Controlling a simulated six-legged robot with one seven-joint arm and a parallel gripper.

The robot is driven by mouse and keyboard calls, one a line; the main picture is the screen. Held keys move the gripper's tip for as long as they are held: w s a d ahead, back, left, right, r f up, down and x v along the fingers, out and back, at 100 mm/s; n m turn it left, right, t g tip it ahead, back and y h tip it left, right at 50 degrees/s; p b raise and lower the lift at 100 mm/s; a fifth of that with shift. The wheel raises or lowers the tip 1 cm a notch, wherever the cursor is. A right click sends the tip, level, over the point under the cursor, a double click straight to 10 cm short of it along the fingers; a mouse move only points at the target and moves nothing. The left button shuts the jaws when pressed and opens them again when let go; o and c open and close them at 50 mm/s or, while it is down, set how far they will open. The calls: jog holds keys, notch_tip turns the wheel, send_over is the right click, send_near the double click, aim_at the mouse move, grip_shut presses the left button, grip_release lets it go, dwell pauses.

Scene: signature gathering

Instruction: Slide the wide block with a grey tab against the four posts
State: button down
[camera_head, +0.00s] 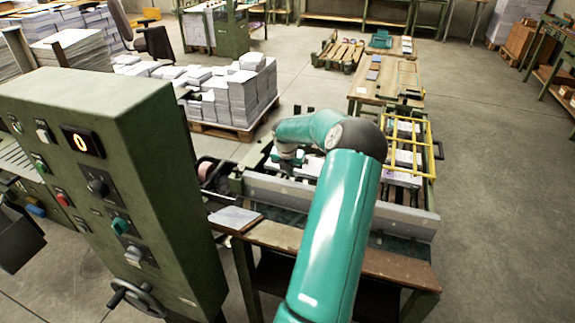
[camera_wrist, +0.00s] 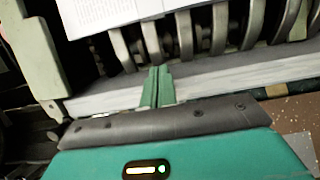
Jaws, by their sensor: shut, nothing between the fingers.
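My gripper (camera_wrist: 157,88) is shut and empty in the wrist view, its two green fingers together. Its tips are over the edge of a grey metal rail (camera_wrist: 220,82), just below a row of curved metal pieces (camera_wrist: 186,35). A white printed sheet or block top (camera_wrist: 110,12) lies beyond those pieces at the top left, apart from the fingertips. In the head view my gripper (camera_head: 289,158) points down over the machine bed, beside a white stack (camera_head: 308,168). I cannot make out a grey tab or tell which uprights are the four posts.
A yellow guard frame (camera_head: 408,143) stands over more white stacks on the machine's right. A long metal rail (camera_head: 395,217) runs along its front. A green control cabinet (camera_head: 110,185) stands at the left. A pallet of paper stacks (camera_head: 225,95) is behind.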

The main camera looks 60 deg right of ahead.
aim_at(296, 170)
jog(key=x, duration=0.5)
jog(key=shift+f, duration=0.35)
jog(key=d, duration=0.3)
jog(key=shift+w+d+r, duration=0.1)
jog(key=shift+w+r, duration=0.05)
jog(key=shift+w, duration=0.15)
jog(key=shift+w+d, duration=0.1)
jog(key=shift+d, duration=0.25)
jog(key=shift+d, duration=0.1)
jog(key=shift+w+d+r, duration=0.1)
jog(key=shift+w+d, duration=0.05)
jog(key=shift+d, duration=0.8)
jog(key=shift+w+d, duration=0.15)
jog(key=shift+d, duration=0.85)
jog(key=shift+a, duration=0.25)
